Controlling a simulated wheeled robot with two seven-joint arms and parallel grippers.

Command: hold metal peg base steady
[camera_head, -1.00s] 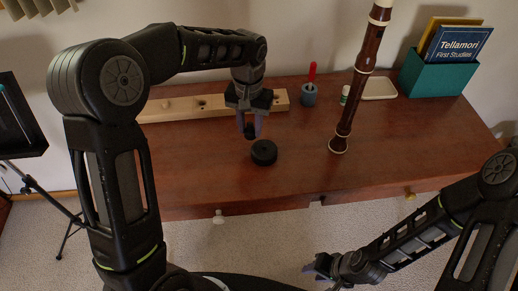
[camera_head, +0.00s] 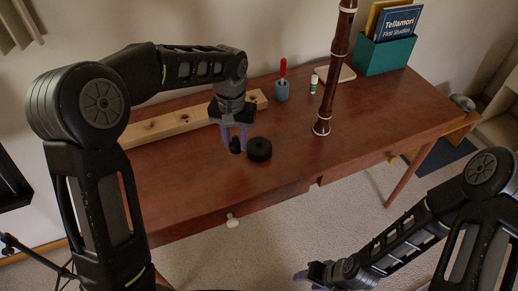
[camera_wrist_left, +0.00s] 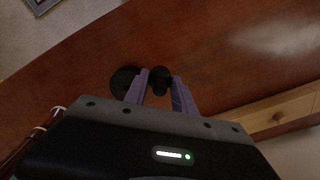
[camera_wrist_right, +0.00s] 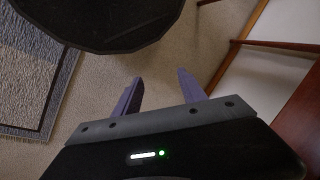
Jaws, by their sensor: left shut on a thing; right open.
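My left gripper (camera_head: 238,142) is shut on a small black knob-shaped piece (camera_head: 235,146), low over the desk. The piece also shows between the fingers in the left wrist view (camera_wrist_left: 160,78). A black round disc (camera_head: 259,149), which looks like the peg base, lies flat on the desk just right of that gripper. In the left wrist view the disc (camera_wrist_left: 122,80) is beside the left finger and partly hidden by it. I cannot tell whether knob and disc touch or are joined. My right gripper (camera_wrist_right: 160,88) is open and empty, away from the desk over the carpet.
A tall brown recorder (camera_head: 331,90) stands upright on the desk (camera_head: 200,195), right of the disc. Behind are a wooden rail (camera_head: 165,125), a blue cup with red-handled tool (camera_head: 282,90), a small bottle (camera_head: 313,84) and a teal book box (camera_head: 382,55). The front middle is clear.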

